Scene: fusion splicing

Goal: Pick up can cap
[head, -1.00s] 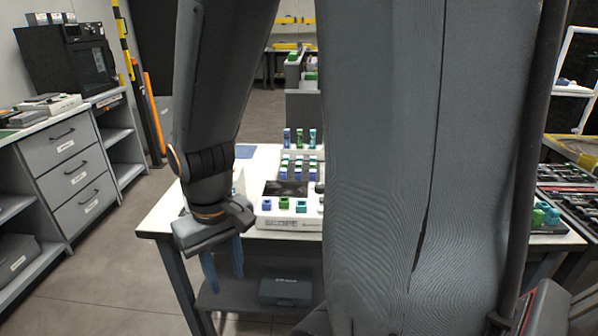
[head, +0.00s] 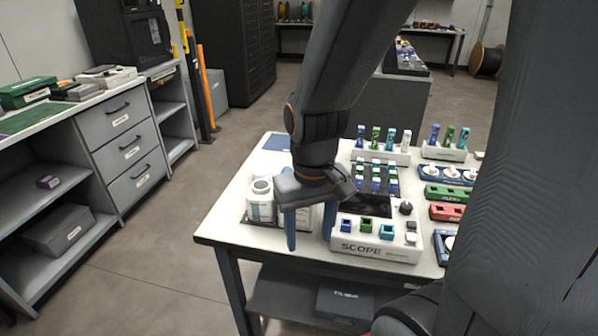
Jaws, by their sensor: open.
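A white can (head: 260,206) with a label stands near the left end of the white table. A round white piece (head: 262,186) sits at its top; I take it to be the can cap, but it is too small to be certain. My gripper (head: 310,242) points down with its two blue fingers spread apart and nothing between them. In the picture it is right of the can, in front of a white item (head: 302,216) that it partly hides. I cannot tell its height above the table.
The white SCOPE unit (head: 376,240) with coloured blocks stands right of my gripper. Racks of coloured connectors (head: 384,138) stand behind it. A blue mat (head: 277,142) lies at the table's far left. The table's front left corner (head: 214,232) is bare.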

